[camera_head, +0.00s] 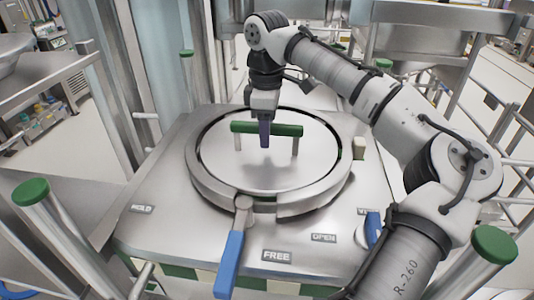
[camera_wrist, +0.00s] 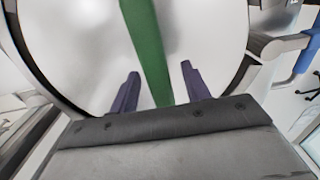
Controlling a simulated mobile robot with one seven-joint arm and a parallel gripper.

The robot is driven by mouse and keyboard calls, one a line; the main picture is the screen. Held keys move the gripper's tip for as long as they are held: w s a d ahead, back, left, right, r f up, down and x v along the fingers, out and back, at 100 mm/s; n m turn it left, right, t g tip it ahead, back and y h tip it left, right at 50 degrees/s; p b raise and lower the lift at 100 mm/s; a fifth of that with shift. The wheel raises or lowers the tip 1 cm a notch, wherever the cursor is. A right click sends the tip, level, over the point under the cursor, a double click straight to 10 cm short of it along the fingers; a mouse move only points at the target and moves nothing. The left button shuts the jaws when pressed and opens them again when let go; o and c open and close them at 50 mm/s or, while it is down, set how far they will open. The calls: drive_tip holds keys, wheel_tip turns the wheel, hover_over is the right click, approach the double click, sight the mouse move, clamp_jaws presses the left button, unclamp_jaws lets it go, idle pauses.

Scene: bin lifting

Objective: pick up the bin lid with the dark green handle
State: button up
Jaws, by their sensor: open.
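The bin lid (camera_head: 235,165) is a round, shiny metal disc lying in the ring on top of the metal bin. Its dark green handle (camera_head: 285,130) is a horizontal bar on short metal posts, raised above the lid. My gripper (camera_head: 265,140) points down at the middle of the handle. In the wrist view, my gripper (camera_wrist: 158,88) is open, with one dark purple finger on each side of the green handle (camera_wrist: 147,45). The fingers appear apart from the bar. The lid (camera_wrist: 85,50) fills the background there. The near finger hides part of the handle in the head view.
A blue lever (camera_head: 229,262) sticks out at the front of the ring, near the FREE label (camera_head: 277,256). A smaller blue part (camera_head: 373,224) is at the right. Green-capped posts (camera_head: 31,192) stand at the corners. Metal frames and rails surround the bin.

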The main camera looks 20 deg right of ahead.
drive_tip(key=shift+c, duration=0.5)
clamp_jaws()
idle(0.7)
